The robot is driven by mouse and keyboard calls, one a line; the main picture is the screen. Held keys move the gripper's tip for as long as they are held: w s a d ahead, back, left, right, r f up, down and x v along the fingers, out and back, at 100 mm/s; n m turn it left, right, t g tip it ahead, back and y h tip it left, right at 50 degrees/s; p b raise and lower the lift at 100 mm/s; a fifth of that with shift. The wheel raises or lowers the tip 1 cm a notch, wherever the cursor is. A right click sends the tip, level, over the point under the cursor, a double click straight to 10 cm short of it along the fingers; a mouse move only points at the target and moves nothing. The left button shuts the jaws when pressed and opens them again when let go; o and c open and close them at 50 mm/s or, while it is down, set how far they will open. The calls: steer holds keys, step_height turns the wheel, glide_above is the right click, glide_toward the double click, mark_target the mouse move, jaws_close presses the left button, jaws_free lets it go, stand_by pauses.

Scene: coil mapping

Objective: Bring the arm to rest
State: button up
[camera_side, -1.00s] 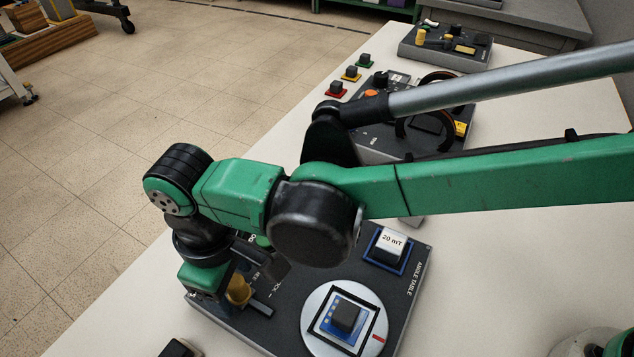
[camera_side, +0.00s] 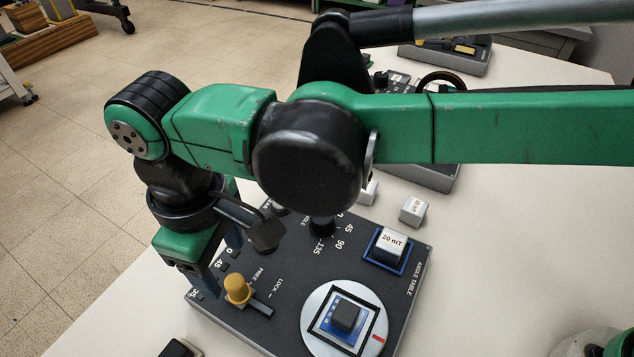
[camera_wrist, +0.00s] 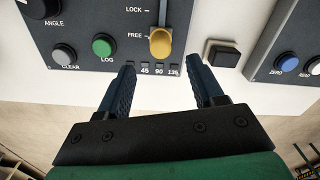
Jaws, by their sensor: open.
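My gripper (camera_side: 220,264) is open and empty. In the side view it hangs above the left edge of the dark angle table (camera_side: 290,262), near the yellow-knobbed lock lever (camera_side: 238,290). In the wrist view the gripper (camera_wrist: 165,82) shows two dark blue fingers spread apart, with clear space between them. The lever's yellow knob (camera_wrist: 160,44) lies beyond the fingertips, next to the word FREE, and appears apart from them. My green forearm and wrist hide part of the angle table's back in the side view.
A "20 mT" block (camera_side: 392,242) sits in a blue-edged seat; a round turntable (camera_side: 312,325) holds a small dark block. A loose pale cube (camera_side: 413,210) lies behind. Green (camera_wrist: 103,47) and grey (camera_wrist: 64,54) buttons are close by. Open white table lies at right.

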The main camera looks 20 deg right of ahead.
steer(key=w+d+r+m+t+y, duration=0.1)
steer(key=w+d+r+m+t, duration=0.2)
steer(key=d, duration=0.7)
steer(key=w+d+r+m+y, duration=0.1)
steer(key=w+d+r+m, duration=0.25)
steer(key=d, duration=0.65)
steer(key=s+d+f+m+t+h, duration=0.1)
steer(key=s+d+m+t, duration=0.1)
steer(key=d, duration=0.6)
steer(key=s+d+f+m+t+h, duration=0.1)
steer(key=s+d+m+t, duration=0.1)
steer(key=d, duration=0.7)
steer(key=shift+s+f+m, duration=0.2)
steer(key=shift+s+m, duration=0.2)
steer(key=shift+m, duration=0.35)
